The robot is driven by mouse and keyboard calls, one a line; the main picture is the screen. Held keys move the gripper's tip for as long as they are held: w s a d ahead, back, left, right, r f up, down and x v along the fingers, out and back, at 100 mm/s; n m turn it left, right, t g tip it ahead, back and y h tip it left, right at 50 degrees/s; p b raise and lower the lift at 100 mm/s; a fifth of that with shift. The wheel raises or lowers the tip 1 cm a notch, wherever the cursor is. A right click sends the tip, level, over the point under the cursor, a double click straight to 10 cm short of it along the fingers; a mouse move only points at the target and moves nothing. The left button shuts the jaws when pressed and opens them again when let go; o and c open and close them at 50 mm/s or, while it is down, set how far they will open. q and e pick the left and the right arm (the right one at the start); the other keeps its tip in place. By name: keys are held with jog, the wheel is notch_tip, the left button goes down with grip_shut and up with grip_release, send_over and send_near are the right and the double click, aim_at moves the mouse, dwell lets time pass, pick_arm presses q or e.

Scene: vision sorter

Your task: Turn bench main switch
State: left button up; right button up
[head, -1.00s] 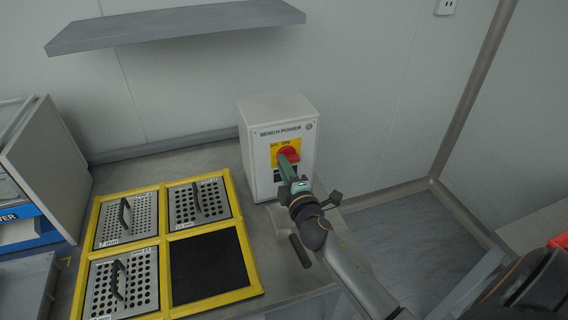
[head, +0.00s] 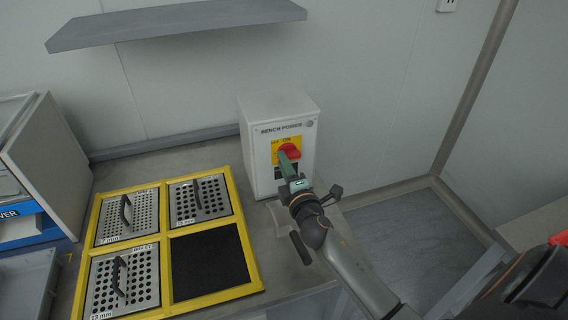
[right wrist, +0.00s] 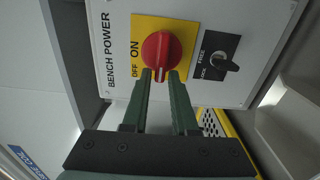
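The bench power box (head: 267,160) is a white box standing at the back of the bench. Its red rotary switch (head: 289,151) sits on a yellow plate marked ON and OFF. In the right wrist view the red switch (right wrist: 161,48) has its white-marked handle end pointing down toward my gripper. My right gripper (right wrist: 160,76) is open, its two green fingertips on either side of that handle end; contact cannot be told. In the head view my right gripper (head: 287,155) is in front of the switch and hides its lower part. My left gripper is not in view.
A black FREE/LOCK switch (right wrist: 220,65) sits beside the red one. A yellow-framed rack (head: 163,232) with perforated plates and handles lies left on the bench. A grey shelf (head: 180,25) hangs above. A grey bin (head: 28,285) is at far left.

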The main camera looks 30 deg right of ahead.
jog(key=shift+o, duration=1.3)
pick_arm(q)
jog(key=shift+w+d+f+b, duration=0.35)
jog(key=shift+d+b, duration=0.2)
jog(key=shift+b, duration=0.25)
pick_arm(e)
jog(key=v, duration=1.2)
jog(key=shift+s, duration=0.25)
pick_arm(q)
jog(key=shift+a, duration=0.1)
pick_arm(e)
jog(key=shift+a, duration=0.1)
